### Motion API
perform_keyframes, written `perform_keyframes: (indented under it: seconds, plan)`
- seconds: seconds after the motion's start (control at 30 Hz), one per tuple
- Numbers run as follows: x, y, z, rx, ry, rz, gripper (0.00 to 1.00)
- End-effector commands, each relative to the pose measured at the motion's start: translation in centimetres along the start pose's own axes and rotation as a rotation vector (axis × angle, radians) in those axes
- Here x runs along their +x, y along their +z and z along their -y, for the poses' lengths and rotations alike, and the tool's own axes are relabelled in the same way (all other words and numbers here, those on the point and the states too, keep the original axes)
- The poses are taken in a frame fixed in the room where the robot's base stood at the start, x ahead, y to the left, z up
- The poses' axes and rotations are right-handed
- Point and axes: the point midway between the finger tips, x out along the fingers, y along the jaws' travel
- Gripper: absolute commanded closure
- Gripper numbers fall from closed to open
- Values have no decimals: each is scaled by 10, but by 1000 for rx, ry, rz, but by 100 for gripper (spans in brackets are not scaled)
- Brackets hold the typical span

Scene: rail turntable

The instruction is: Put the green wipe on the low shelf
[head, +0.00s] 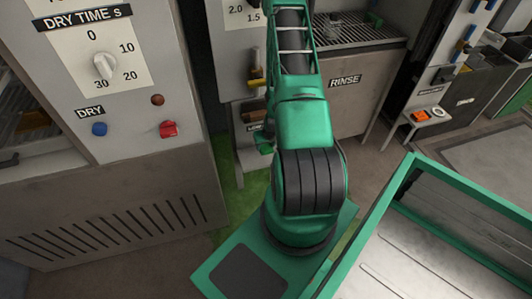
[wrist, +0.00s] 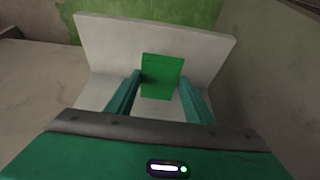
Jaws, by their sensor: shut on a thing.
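In the wrist view, the green wipe (wrist: 162,70) is a flat, bright green rectangle between the two teal fingers of my gripper (wrist: 158,82), which is shut on it. Behind and below it is a pale, off-white shelf-like piece (wrist: 105,40). I cannot tell whether the wipe touches this surface or hangs above it. In the head view, my arm reaches forward and down toward a low pale ledge (head: 245,155) beneath the central panel. My gripper is mostly hidden there behind my arm, and the wipe cannot be made out.
A dryer cabinet (head: 110,200) with a dial and buttons stands at left. The rinse unit (head: 350,95) is behind my arm. A green-framed tray (head: 430,240) fills the lower right. A small white stand (head: 428,116) with orange and white items is at right.

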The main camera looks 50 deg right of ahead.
Motion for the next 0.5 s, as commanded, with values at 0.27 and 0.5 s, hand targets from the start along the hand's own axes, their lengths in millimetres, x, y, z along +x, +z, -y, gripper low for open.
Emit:
perform_keyframes:
  seconds: [0.27, 0.5]
  plan:
    - [14, 0, -15, -2, -1, 1, 70]
    - [38, 11, -15, 0, -2, 1, 70]
